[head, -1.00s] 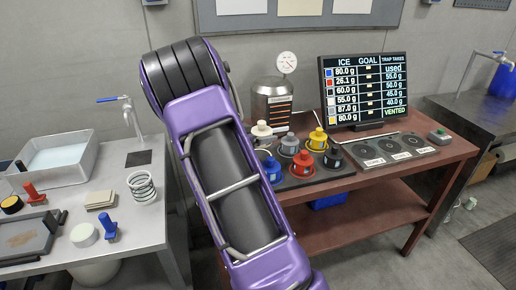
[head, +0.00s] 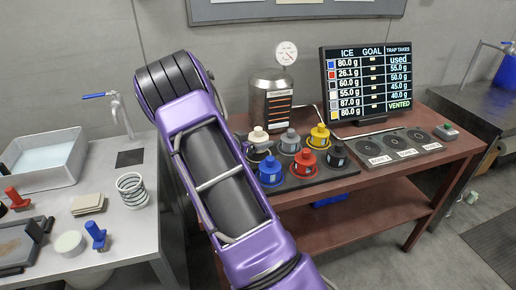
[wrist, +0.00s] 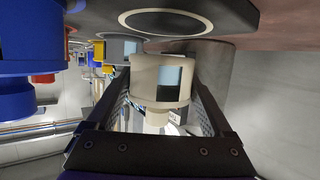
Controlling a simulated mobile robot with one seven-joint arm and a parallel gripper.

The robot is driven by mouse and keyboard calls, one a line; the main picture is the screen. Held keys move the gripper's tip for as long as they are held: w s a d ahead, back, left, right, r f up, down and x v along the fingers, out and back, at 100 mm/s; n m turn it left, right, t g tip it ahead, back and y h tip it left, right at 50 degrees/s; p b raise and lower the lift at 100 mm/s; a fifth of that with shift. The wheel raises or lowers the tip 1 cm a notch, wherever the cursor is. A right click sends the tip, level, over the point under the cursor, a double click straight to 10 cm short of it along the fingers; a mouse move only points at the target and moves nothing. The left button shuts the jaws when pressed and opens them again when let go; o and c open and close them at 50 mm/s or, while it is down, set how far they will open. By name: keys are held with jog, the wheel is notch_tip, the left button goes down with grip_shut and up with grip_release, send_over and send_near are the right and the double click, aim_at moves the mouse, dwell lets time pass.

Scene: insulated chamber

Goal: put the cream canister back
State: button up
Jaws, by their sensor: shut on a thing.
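The cream canister (head: 258,136) shows at the back left of the dark rack (head: 300,181), partly behind my arm. In the wrist view, which is upside down, my gripper (wrist: 160,92) is shut on the cream canister (wrist: 160,76), with a finger at each side. The canister's knob points down in that picture, so it is upright. A pale ring (wrist: 166,21) on the rack lies close to its base; whether they touch I cannot tell. My gripper is mostly hidden in the head view.
Blue (head: 270,172), red (head: 305,162), black (head: 336,154), grey (head: 290,141) and yellow (head: 319,137) canisters stand on the rack. A metal vessel with a gauge (head: 271,100) stands behind. A screen (head: 368,82) and a plate with round pads (head: 398,147) are to the right.

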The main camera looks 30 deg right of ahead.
jog(key=shift+f, duration=1.4)
jog(key=shift+f, duration=0.15)
jog(key=o, duration=1.2)
jog(key=shift+a+r, duration=0.25)
jog(key=v, duration=1.1)
jog(key=shift+s+a+p, duration=0.15)
jog(key=shift+p, duration=0.15)
